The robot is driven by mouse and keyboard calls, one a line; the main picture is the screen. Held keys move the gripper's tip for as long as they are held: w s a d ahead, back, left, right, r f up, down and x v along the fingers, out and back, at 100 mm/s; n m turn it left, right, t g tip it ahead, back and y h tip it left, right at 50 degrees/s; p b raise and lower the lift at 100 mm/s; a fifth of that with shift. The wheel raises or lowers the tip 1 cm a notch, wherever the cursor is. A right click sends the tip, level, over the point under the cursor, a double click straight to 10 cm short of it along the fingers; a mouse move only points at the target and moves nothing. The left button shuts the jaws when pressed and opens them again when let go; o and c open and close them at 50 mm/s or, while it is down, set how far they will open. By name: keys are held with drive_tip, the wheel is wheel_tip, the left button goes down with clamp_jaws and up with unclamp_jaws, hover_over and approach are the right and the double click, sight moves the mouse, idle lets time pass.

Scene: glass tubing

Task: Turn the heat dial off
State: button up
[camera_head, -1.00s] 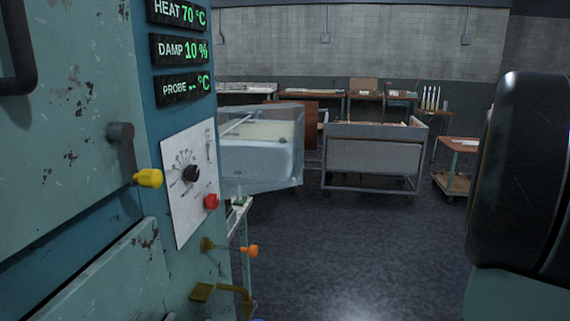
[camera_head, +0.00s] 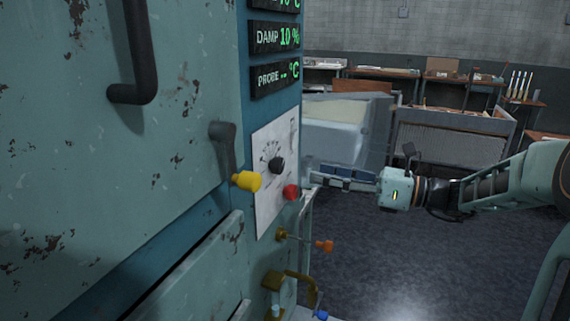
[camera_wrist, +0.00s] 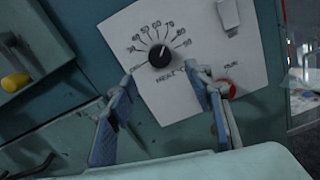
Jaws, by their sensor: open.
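The heat dial (camera_head: 276,164) is a round black knob on a white panel (camera_head: 264,200) on the teal cabinet. In the wrist view the dial (camera_wrist: 160,55) has numbers arced above it and HEAT printed below. Its pale mark points up and slightly right, toward the upper numbers; the exact value is too small to read. My gripper (camera_head: 312,175) comes in from the right, just right of the panel. In the wrist view my gripper (camera_wrist: 162,78) is open and empty. Its blue-padded fingers point at the panel, with the dial ahead between and beyond the tips. I see no contact with the dial.
A red button (camera_head: 290,192) sits below right of the dial, close to the right finger in the wrist view. A yellow-ended lever (camera_head: 246,181), an orange knob (camera_head: 324,246) and a brass handle (camera_head: 298,281) stick out nearby. A switch (camera_wrist: 228,14) is at the panel's upper right.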

sight(282, 167)
drive_tip(key=x, duration=1)
drive_tip(key=shift+a+f, duration=0.1)
drive_tip(key=shift+a, duration=0.1)
drive_tip(key=shift+c, duration=0.2)
drive_tip(key=c, duration=1.1)
